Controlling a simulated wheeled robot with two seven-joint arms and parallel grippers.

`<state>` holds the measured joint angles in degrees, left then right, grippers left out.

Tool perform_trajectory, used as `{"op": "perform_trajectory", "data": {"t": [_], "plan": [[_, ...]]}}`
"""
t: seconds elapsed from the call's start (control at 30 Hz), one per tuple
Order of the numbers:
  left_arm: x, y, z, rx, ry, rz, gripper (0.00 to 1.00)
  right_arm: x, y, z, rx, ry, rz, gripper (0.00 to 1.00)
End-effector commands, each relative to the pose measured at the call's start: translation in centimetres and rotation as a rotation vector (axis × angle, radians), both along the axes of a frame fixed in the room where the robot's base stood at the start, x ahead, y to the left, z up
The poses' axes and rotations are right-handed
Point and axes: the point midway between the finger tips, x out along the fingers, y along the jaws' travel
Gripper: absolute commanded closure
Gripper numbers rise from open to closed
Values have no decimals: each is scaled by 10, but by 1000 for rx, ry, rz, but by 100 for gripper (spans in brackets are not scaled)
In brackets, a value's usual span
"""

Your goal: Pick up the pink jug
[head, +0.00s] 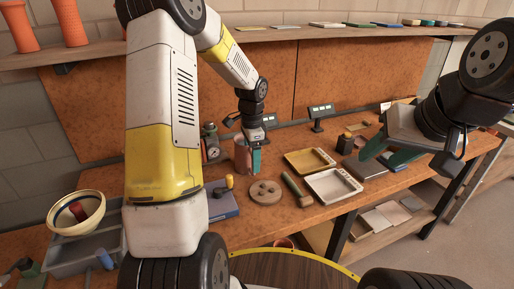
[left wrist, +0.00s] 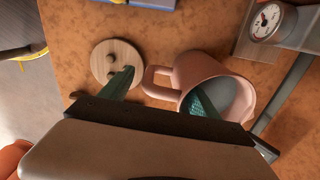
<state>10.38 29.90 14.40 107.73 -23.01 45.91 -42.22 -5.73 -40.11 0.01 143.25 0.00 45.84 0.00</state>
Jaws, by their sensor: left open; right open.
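The pink jug (head: 241,156) stands on the orange-brown workbench, partly hidden behind my left gripper (head: 254,158) in the head view. In the left wrist view the jug (left wrist: 199,68) shows its open mouth, with its handle toward the left. My left gripper (left wrist: 160,92) is open at the jug. One green finger overlaps the jug's mouth and the other is left of the handle, so the handle lies between them. I cannot tell whether either finger touches it. My right gripper (head: 388,153) is open and empty, away from the jug at the right.
A yellow tray (head: 305,168), a white tray (head: 333,191) and a blue box (head: 222,207) are nearby. A dial gauge (head: 212,152) stands left of the jug. A shelf (head: 300,34) runs above.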

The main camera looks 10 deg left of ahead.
Motion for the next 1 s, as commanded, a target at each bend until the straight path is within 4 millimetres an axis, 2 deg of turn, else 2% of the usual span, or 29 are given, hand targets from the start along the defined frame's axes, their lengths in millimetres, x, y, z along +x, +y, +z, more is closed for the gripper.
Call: {"op": "perform_trajectory", "data": {"t": [0.2, 0.5, 0.57, 1.0], "plan": [[0, 0, 0, 0, 0, 0, 31, 0, 0, 0, 0, 0, 0, 54], [0, 0, 0, 0, 0, 1, 90, 0, 0, 0, 0, 0, 0, 54], [0, 0, 0, 0, 0, 1, 100, 0, 0, 0, 0, 0, 0, 54], [1, 0, 2, 0, -4, 1, 100, 0, 0, 0, 0, 0, 0, 54]]}}
